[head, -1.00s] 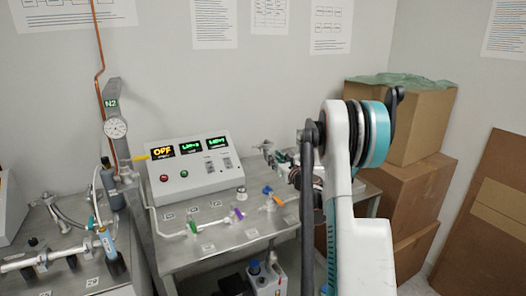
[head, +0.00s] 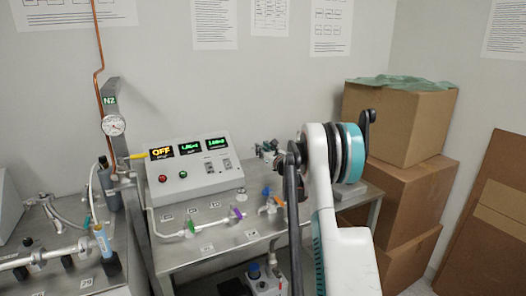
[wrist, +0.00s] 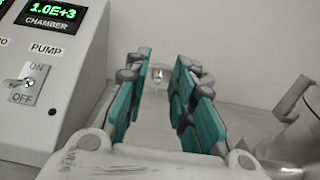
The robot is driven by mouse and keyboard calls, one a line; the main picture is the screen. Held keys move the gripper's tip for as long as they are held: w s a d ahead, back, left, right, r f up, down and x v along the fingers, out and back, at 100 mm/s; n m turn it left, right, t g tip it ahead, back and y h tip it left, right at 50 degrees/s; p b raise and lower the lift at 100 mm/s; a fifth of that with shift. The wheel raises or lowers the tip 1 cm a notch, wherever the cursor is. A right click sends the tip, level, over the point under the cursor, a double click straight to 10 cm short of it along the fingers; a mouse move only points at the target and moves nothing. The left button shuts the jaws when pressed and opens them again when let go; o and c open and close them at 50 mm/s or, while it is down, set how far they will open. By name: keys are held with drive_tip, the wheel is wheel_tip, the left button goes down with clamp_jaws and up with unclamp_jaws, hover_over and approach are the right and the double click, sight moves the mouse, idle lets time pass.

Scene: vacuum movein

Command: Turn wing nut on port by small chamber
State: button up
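My gripper (wrist: 160,88) is open in the wrist view, with its two teal-padded fingers apart. A small pale, shiny fitting (wrist: 158,77) shows between the fingertips, small and blurred; I cannot tell if it is the wing nut. No contact between it and the pads is visible. A grey metal body with a handle-like part (wrist: 302,125) stands at the right of the wrist view, cut off by the edge; it may be the small chamber. In the head view my arm hides most of that area, and I cannot make out the wing nut there.
A control box (head: 190,170) with lit displays stands on the metal table (head: 225,239); it also fills the left of the wrist view (wrist: 72,75). Valves with green, purple and orange handles line the table front. Cardboard boxes (head: 398,195) stand at the right.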

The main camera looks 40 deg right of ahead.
clamp_jaws()
drive_tip(key=shift+n, duration=0.4)
drive_tip(key=shift+w+a+f+n+p, duration=0.1)
drive_tip(key=shift+a+f+n+p, duration=0.15)
drive_tip(key=shift+n, duration=2.25)
drive_tip(key=shift+a+f+n+p, duration=0.15)
drive_tip(key=shift+n+p, duration=0.2)
drive_tip(key=shift+n, duration=2.15)
drive_tip(key=shift+w+a+f+n+p, duration=0.1)
drive_tip(key=shift+a+f+n+p, duration=0.15)
drive_tip(key=shift+n, duration=2.25)
drive_tip(key=shift+r, duration=0.1)
